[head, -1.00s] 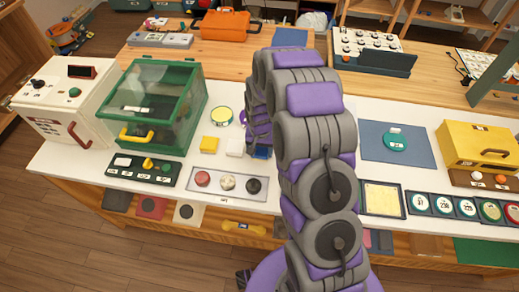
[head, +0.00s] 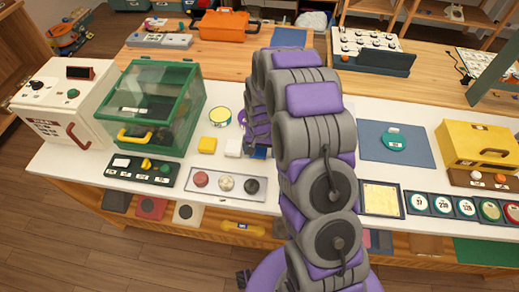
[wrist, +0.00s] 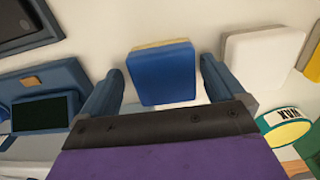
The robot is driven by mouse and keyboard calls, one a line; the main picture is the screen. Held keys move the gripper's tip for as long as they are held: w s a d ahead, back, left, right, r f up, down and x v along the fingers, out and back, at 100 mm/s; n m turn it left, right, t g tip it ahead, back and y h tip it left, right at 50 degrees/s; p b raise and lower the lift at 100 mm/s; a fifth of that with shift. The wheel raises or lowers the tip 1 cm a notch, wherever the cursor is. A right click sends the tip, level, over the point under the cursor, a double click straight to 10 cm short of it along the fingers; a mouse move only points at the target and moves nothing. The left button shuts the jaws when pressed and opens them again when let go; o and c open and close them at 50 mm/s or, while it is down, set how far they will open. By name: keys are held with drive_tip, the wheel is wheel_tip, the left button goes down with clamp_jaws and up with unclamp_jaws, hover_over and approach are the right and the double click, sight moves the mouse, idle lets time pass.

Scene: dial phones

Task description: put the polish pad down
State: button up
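The polish pad (wrist: 162,75), blue with a pale yellowish layer along one edge, lies on the white worktop between my fingers in the wrist view. My gripper (wrist: 160,80) is open around it. A gap shows between the pad and the left finger; the right finger is very near its other side. In the head view, my gripper (head: 257,143) hides most of the blue pad, beside the white pad.
A white pad (wrist: 263,60) sits close to the right finger; it and a yellow pad (head: 207,145) show in the head view. A wax tin (wrist: 286,128) is nearby. A tray with knobs (head: 227,184) lies in front. A green glass-sided box (head: 160,105) stands left.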

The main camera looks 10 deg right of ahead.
sight(260, 149)
drive_tip(key=shift+r, duration=0.1)
wheel_tip(260, 149, up, 12)
drive_tip(key=p, duration=0.2)
drive_tip(key=s+r+n, duration=0.1)
drive_tip(key=s+r, duration=0.7)
drive_tip(key=s+r+n+g, duration=0.1)
drive_tip(key=s+r, duration=0.3)
drive_tip(key=s, duration=1)
drive_tip(key=s+r+n, duration=0.2)
drive_tip(key=s+r, duration=0.3)
drive_tip(key=s, duration=0.9)
drive_tip(key=shift+r+g, duration=0.15)
drive_tip(key=shift+g, duration=0.25)
